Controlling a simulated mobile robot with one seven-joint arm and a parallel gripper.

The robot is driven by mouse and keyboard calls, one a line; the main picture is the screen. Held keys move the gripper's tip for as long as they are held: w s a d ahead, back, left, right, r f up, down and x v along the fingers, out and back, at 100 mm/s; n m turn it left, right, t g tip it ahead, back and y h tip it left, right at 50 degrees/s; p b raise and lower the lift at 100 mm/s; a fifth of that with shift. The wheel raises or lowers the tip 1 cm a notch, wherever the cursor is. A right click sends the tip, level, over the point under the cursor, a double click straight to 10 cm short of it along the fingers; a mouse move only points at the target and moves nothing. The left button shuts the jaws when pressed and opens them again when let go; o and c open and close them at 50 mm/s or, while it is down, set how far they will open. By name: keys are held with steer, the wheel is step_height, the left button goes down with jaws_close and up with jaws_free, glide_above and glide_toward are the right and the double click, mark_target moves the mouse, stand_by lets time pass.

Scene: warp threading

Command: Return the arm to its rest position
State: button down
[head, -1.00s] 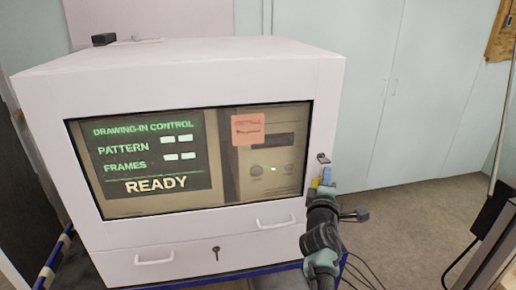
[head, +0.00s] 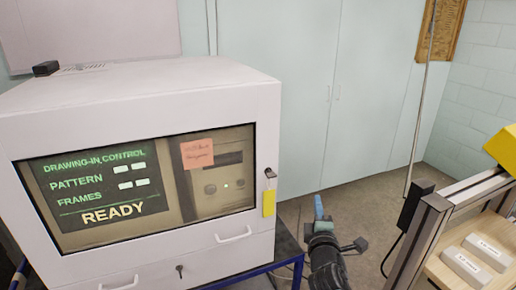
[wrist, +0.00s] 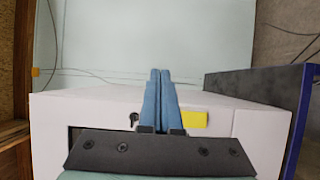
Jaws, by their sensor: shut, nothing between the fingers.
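My arm reaches up from the bottom edge in the head view, and my gripper (head: 319,208) stands to the right of the white cabinet, apart from it. In the wrist view its two blue fingers (wrist: 159,100) are together with nothing between them. The white cabinet (head: 140,95) has a window with a lit screen (head: 95,190) reading "READY". A yellow tag (head: 269,202) hangs at its right front edge below a small lock. The tag also shows in the wrist view (wrist: 194,119), right of the fingers.
The cabinet stands on a blue-edged table (head: 287,250). At the right is a metal-framed bench (head: 432,225) with grey labelled blocks (head: 473,258) and a yellow object (head: 503,147). Pale wall lockers (head: 340,90) stand behind.

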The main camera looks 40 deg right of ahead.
steer(key=w+a+r+m+t+y, duration=0.1)
steer(key=w+a+r+m+t, duration=0.2)
steer(key=a+r, duration=0.95)
steer(key=w+a+r+m+t+y, duration=0.1)
steer(key=w+a+r+m+t, duration=0.25)
steer(key=a+r, duration=0.9)
steer(key=s+a+r+m+t+y, duration=0.1)
steer(key=s+a+r+t+y, duration=0.15)
steer(key=a+r, duration=0.4)
steer(key=s+a+r+m+t+y, duration=0.1)
steer(key=s+a+r, duration=0.35)
steer(key=r, duration=0.35)
steer(key=s+a+r+t+y, duration=0.2)
steer(key=s+a+r+y, duration=0.1)
steer(key=s+a+r, duration=0.1)
steer(key=s+a+r+m+t+y, duration=0.1)
steer(key=s+a+r+y, duration=0.2)
steer(key=s+a, duration=0.4)
steer(key=shift+s+r+t, duration=0.4)
steer(key=shift+s+r, duration=0.1)
steer(key=shift+s, duration=0.6)
steer(key=c, duration=1.6)
jaws_free()
steer(key=shift+a, duration=0.1)
